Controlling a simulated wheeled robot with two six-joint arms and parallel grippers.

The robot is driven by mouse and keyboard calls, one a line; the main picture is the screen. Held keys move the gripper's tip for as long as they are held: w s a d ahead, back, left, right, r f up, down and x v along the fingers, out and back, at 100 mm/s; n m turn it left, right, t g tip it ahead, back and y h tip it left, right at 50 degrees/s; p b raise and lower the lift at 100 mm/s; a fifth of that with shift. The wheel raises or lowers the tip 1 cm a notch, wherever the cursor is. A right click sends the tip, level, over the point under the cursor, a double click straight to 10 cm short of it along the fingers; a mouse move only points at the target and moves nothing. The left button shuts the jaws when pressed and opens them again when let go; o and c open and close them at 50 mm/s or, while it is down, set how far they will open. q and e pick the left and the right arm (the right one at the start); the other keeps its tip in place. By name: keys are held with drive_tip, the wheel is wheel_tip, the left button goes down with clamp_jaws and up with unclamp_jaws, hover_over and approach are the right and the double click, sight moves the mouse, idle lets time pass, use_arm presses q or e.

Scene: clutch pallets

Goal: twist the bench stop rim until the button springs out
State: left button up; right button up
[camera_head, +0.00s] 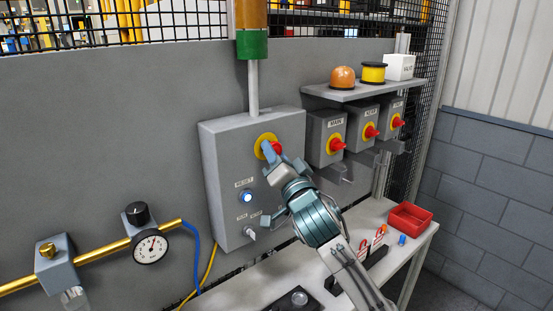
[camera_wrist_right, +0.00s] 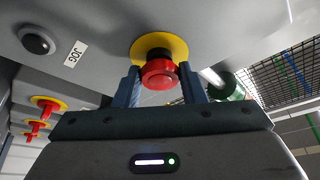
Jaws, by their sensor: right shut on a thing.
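The bench stop is a red mushroom button (camera_head: 277,148) on a yellow disc (camera_head: 260,139), on the front of a grey control box (camera_head: 222,150). My right gripper (camera_head: 270,152) is at the button, and a blue-grey finger covers part of it. In the right wrist view, the red button (camera_wrist_right: 160,74) sits between the two fingers of my right gripper (camera_wrist_right: 160,84), with the yellow disc (camera_wrist_right: 155,43) behind it. The fingers are shut on its rim. Whether the button is pressed in or out cannot be told. My left gripper is not in view.
A lit RESET button (camera_head: 246,196) and a selector switch (camera_head: 250,234) sit lower on the box. Three grey switch boxes with red knobs, one marked MAIN (camera_head: 327,137), stand to the right under a shelf (camera_head: 365,90). A red bin (camera_head: 409,217) stands on the bench.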

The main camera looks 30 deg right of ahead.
drive_tip(key=shift+r+m+h, duration=0.1)
drive_tip(key=shift+m+h, duration=0.2)
drive_tip(key=shift+m, duration=0.4)
drive_tip(key=o, duration=1)
drive_tip(key=shift+w, duration=0.1)
drive_tip(key=p+v, duration=0.6)
drive_tip(key=v, duration=0.4)
drive_tip(key=shift+s+a, duration=0.15)
drive_tip(key=shift+s, duration=0.3)
